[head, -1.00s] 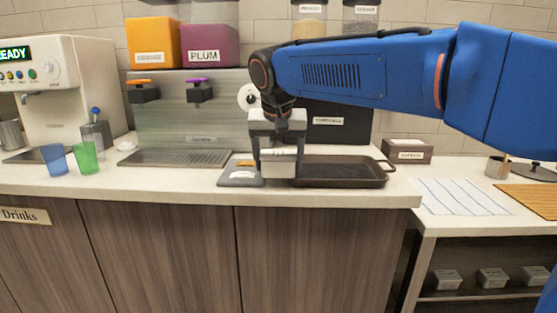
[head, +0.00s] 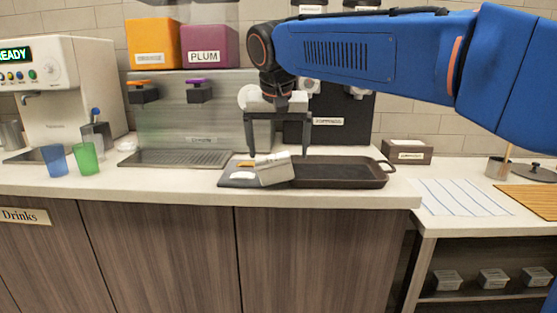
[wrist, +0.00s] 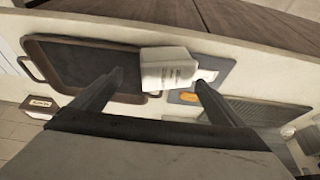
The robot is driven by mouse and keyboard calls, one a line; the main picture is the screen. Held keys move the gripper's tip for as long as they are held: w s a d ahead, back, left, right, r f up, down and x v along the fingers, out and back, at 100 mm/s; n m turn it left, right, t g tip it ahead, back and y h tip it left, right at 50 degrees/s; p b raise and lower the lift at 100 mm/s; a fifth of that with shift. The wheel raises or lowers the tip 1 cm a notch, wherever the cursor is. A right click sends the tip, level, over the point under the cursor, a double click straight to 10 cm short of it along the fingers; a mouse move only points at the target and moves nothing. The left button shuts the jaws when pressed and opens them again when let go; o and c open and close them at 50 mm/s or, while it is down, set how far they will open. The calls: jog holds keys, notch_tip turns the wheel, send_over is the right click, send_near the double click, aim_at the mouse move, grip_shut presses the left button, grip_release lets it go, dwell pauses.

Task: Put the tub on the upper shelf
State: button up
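A small pale tub (head: 274,170) lies tilted on the counter, across the edge between the dark grey pad and the black tray. It also shows in the wrist view (wrist: 168,68), between and beyond my two fingers, with print on its pale face. My gripper (head: 278,150) is open and empty, its fingers pointing down just above the tub, one to each side. The fingers also show apart in the wrist view (wrist: 160,82). I cannot tell for certain which surface is the upper shelf; a lower shelf (head: 467,296) shows at the right.
The dark tray (head: 345,174) with raised rim and handle is beside the grey pad (head: 238,182). A labelled box (head: 407,151) stands behind. Dispensers and a drinks machine (head: 65,85) are at left, with a blue cup (head: 54,160) and green cup (head: 86,158). Several tubs sit on the lower shelf.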

jog(key=v, duration=0.8)
jog(key=s+d+f, duration=0.8)
jog(key=d+f, duration=0.2)
jog(key=d, duration=0.2)
jog(key=s+d+f, duration=0.8)
jog(key=d+f, duration=0.3)
jog(key=d, duration=0.2)
jog(key=shift+s+d+n, duration=0.3)
jog(key=shift+o, duration=0.4)
jog(key=s+d+f, duration=0.4)
jog(key=s+f, duration=0.5)
jog(key=f, duration=0.3)
jog(key=shift+d+f, duration=0.15)
jog(key=shift+f, duration=0.1)
